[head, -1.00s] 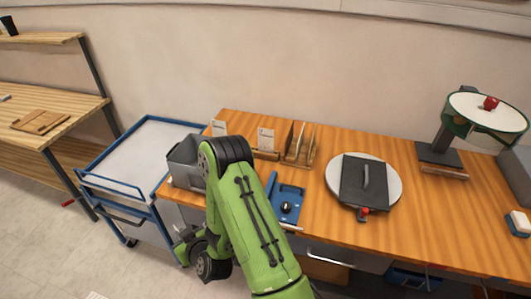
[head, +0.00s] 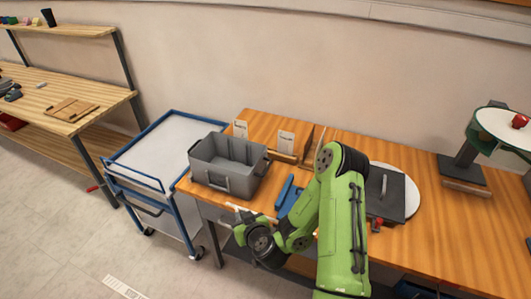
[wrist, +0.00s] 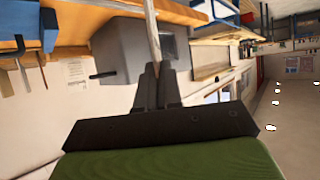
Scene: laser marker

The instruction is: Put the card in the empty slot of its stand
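My gripper (wrist: 155,82) is shut on a thin, pale, flat piece, the card (wrist: 152,30), seen nearly edge-on in the wrist view. In the head view my gripper hangs low in front of the table's left end, below the grey bin, apart from the stand. A wooden stand (head: 307,158) with upright dividers is at the back of the table; my arm hides its right part. Its slots cannot be made out clearly.
The grey bin (head: 228,182) stands at the table's left front corner. Two white label cards (head: 286,141) stand at the back. A blue tool (head: 286,194) and a dark plate (head: 388,197) lie nearby. A blue-framed cart (head: 160,150) is to the left.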

